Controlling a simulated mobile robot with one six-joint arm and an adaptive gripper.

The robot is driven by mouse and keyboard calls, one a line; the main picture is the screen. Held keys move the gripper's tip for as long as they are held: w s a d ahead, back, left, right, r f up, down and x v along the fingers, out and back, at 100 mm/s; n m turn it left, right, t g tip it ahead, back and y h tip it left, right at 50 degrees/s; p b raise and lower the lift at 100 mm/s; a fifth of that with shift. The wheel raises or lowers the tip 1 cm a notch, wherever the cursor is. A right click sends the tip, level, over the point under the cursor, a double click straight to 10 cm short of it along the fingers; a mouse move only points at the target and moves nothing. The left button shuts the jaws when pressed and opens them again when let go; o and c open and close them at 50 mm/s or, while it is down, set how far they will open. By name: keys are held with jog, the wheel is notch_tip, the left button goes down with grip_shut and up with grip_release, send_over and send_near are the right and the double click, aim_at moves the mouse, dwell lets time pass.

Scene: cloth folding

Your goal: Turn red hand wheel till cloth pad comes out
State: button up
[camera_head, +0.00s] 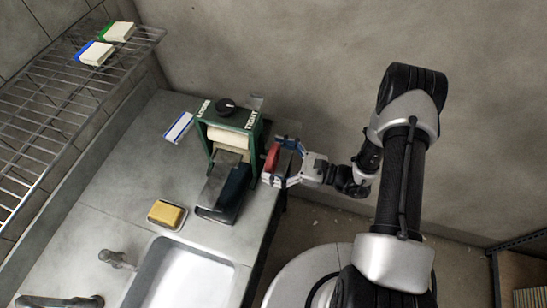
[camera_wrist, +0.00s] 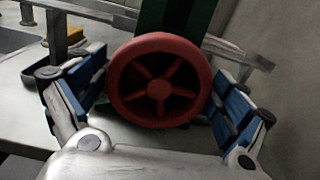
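The red hand wheel (camera_wrist: 160,82) is a spoked disc on the side of a green machine (camera_head: 245,143). It also shows edge-on in the head view (camera_head: 272,158). My gripper (camera_wrist: 158,95) is open, with one blue-padded finger on each side of the wheel. The fingers look close to the rim, and I cannot tell whether either touches it. A cream roll (camera_head: 228,137) shows inside the green frame, above a grey plate and a black tray (camera_head: 235,192). I see no separate cloth pad on the tray.
A black knob (camera_head: 226,106) tops the machine between "LOOSE" and "TIGHT". A yellow sponge (camera_head: 166,214) on a dish, a sink (camera_head: 185,275) and a faucet are on the counter (camera_head: 110,190). A blue-and-white block (camera_head: 179,127) lies behind. A wire rack (camera_head: 60,90) holds two more blocks.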

jog(key=c, duration=0.6)
jog(key=m, duration=0.6)
jog(key=shift+w+m+p, duration=0.1)
jog(key=shift+m+p, duration=0.2)
jog(key=m, duration=0.5)
jog(key=shift+d+f, duration=0.1)
jog(key=shift+m+p, duration=0.3)
jog(key=o, duration=0.9)
jog(key=shift+w, duration=0.1)
jog(key=shift+o, duration=0.2)
